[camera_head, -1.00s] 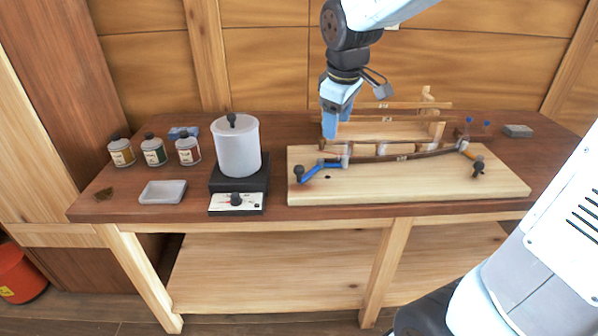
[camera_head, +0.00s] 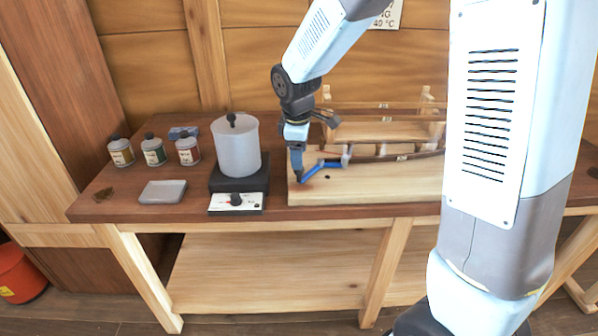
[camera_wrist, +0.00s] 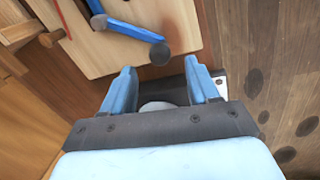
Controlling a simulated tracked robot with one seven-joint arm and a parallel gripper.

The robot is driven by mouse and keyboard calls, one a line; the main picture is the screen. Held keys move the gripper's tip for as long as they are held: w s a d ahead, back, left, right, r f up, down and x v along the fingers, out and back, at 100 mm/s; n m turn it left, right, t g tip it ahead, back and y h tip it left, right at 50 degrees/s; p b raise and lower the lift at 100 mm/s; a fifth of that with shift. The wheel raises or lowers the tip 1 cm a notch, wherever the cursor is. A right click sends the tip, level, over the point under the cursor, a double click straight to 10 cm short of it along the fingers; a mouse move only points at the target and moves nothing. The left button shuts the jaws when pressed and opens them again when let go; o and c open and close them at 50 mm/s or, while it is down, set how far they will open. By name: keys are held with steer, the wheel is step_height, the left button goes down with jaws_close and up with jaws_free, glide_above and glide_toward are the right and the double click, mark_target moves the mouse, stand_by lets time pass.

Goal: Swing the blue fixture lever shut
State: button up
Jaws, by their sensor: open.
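The blue fixture lever (camera_head: 322,166) lies on the pale wooden board (camera_head: 385,188), angled from its pivot down to the left. Its dark round knob shows in the wrist view (camera_wrist: 158,53), at the end of the blue bar (camera_wrist: 128,31). My gripper (camera_head: 297,174) points down at the board's left end, over the knob end of the lever, and partly hides it. In the wrist view my gripper (camera_wrist: 159,70) is open, and the knob appears just beyond the fingertips, between their lines. I cannot tell whether a finger touches it.
A white pot (camera_head: 237,150) on a dark hot plate (camera_head: 240,182) stands close left of the board. A grey tray (camera_head: 163,192) and several small bottles (camera_head: 154,151) are further left. A brown curved strip (camera_head: 400,157) and wooden frame (camera_head: 428,125) lie right and behind.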

mark_target(299, 172)
steer(key=f, duration=0.3)
steer(key=w+f, duration=0.1)
steer(key=f, duration=0.3)
steer(key=shift+w+d+f, duration=0.15)
steer(key=shift+w, duration=0.05)
jaws_close()
stand_by(0.4)
steer(key=shift+a, duration=0.2)
steer(key=shift+d, duration=0.1)
